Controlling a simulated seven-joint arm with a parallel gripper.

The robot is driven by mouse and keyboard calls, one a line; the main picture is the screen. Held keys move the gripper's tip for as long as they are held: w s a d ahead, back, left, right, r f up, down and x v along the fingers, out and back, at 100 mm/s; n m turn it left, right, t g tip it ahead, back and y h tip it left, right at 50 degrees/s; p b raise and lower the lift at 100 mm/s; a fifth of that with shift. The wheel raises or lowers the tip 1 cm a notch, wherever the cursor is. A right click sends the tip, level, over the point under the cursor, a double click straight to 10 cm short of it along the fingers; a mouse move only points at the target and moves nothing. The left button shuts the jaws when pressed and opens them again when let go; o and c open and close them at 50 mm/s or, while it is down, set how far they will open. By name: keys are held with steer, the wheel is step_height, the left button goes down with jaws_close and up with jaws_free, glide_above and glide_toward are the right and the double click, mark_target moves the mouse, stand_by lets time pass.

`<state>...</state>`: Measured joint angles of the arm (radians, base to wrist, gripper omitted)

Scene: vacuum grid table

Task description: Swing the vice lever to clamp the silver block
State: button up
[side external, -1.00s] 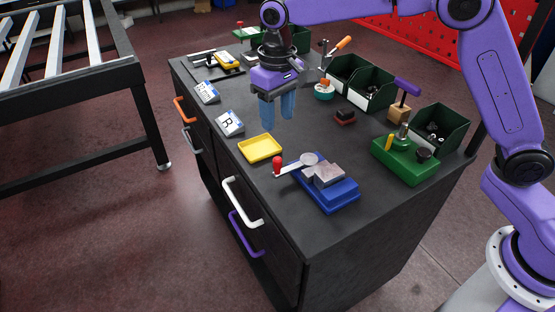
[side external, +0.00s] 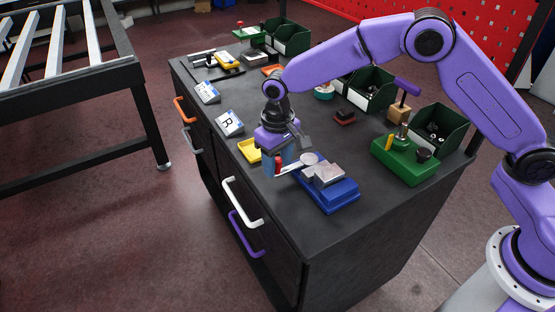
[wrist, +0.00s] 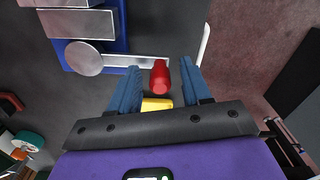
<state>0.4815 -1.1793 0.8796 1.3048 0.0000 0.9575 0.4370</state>
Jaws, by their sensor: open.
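The vice (side external: 334,194) has a blue base and stands near the front of the black bench top. The silver block (side external: 323,174) sits on it. The vice's lever (side external: 291,167) is a flat silver bar reaching left from a round disc, with a red knob (wrist: 160,77) at its end. My gripper (side external: 279,167) has blue fingers and is at the knob.
A yellow tray (side external: 249,150) lies just behind my gripper, partly hidden by it. A green fixture (side external: 405,160) stands right of the vice. Dark green bins (side external: 440,127) line the back. The bench's front edge is close to the knob.

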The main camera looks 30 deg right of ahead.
jaws_close()
steer(key=shift+w, duration=0.1)
steer(key=w+m, duration=0.3)
steer(key=m, duration=0.1)
steer(key=shift+d, duration=0.25)
steer(key=w+m, duration=0.1)
steer(key=w+d+m, duration=0.1)
steer(key=shift+w+d+m, duration=0.1)
steer(key=shift+m, duration=0.3)
steer(key=shift+w+d+m, duration=0.45)
steer(key=shift+w+m, duration=0.1)
steer(key=shift+m, duration=0.35)
steer(key=shift+r, duration=0.1)
jaws_free()
